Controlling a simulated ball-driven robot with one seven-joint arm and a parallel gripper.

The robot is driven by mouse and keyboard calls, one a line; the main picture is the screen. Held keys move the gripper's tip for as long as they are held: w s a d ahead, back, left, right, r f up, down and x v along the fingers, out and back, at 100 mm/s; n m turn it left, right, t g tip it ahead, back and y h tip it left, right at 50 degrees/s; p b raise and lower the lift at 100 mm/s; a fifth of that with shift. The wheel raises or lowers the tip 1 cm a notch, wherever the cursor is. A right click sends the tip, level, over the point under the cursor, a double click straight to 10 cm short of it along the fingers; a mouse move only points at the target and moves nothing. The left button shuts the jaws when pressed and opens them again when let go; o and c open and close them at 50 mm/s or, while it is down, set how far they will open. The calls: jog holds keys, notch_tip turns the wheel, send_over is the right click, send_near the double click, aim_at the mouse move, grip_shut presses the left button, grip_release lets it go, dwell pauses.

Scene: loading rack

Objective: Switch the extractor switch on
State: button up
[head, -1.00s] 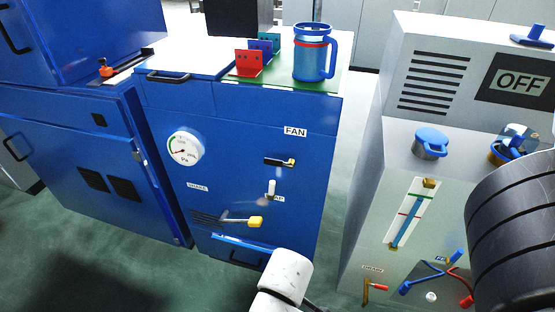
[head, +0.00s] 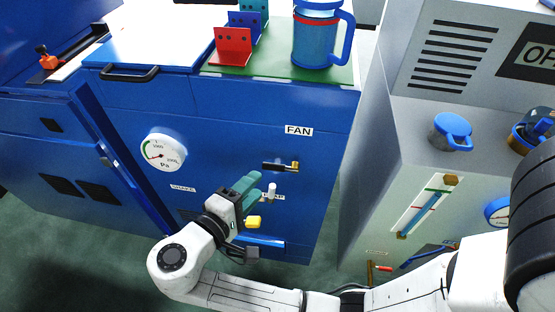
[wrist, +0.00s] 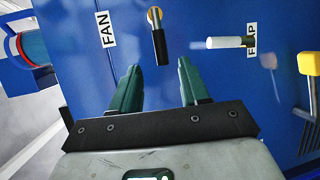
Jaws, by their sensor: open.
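A switch with a black lever and brass pivot (head: 279,166) sits under the FAN label (head: 298,131) on the blue cabinet front; no label reads extractor. Its lever points left in the head view. In the wrist view the black lever (wrist: 160,46) hangs from its brass pivot toward the gap between my fingertips. My gripper (head: 253,183) has teal fingers and is open and empty, just below and left of the lever in the head view. In the wrist view my gripper (wrist: 159,66) has a finger on each side of the lever's line; contact cannot be told.
A white FLAP lever (head: 271,191) and a yellow handle (head: 253,222) are close to my fingers. A pressure gauge (head: 162,150) is to the left. A blue mug (head: 320,42) and red bracket (head: 232,46) stand on top. A grey machine (head: 385,135) stands right.

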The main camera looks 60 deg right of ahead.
aim_at(275, 167)
jog(key=d, duration=0.3)
jog(key=d+f, duration=0.1)
jog(key=d, duration=0.2)
jog(key=d+p, duration=0.1)
jog(key=d, duration=0.2)
jog(key=shift+s+d+f, duration=0.15)
jog(key=shift+s+f, duration=0.1)
jog(key=shift+f, duration=0.15)
jog(key=shift+c, duration=0.3)
grip_shut()
